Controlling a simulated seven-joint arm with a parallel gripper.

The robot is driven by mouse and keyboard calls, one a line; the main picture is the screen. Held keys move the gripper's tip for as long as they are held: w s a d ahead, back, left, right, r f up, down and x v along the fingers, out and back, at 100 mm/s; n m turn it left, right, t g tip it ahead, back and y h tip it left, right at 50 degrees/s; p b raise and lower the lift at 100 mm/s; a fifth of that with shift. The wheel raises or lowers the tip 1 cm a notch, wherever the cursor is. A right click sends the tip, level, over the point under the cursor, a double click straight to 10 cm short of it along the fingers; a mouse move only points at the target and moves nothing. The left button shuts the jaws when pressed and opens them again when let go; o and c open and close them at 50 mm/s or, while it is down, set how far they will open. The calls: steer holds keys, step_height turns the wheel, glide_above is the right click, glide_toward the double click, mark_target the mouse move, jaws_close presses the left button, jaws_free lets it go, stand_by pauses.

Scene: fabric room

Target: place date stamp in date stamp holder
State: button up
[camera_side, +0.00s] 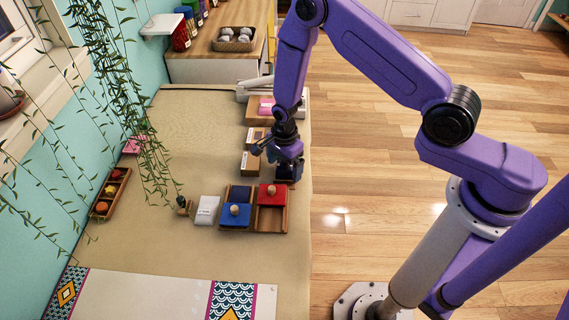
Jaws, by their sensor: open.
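My gripper (279,158) is open, pointing down over the right side of the table, just behind the wooden tray. A small dark block (286,179) shows partly below it; I cannot tell whether the fingers touch it or whether it is the date stamp or its holder. A small stamp-like thing with a black top and wooden base (183,206) stands on the table left of the tray. Which thing is the date stamp is too small to tell. The holder is not clearly identifiable; small wooden boxes with white labels (249,162) stand left of my gripper.
The wooden tray (268,221) holds blue (236,219) and red (271,190) knobbed blocks. A white packet (206,211) lies left of it. A wooden tray of coloured balls (111,192) is at left. Hanging vines (135,95) cover part of the view. The table's middle (205,150) is clear.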

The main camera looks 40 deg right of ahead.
step_height(320, 180, up, 12)
steer(key=shift+r, duration=0.2)
stand_by(0.5)
steer(key=shift+r, duration=0.1)
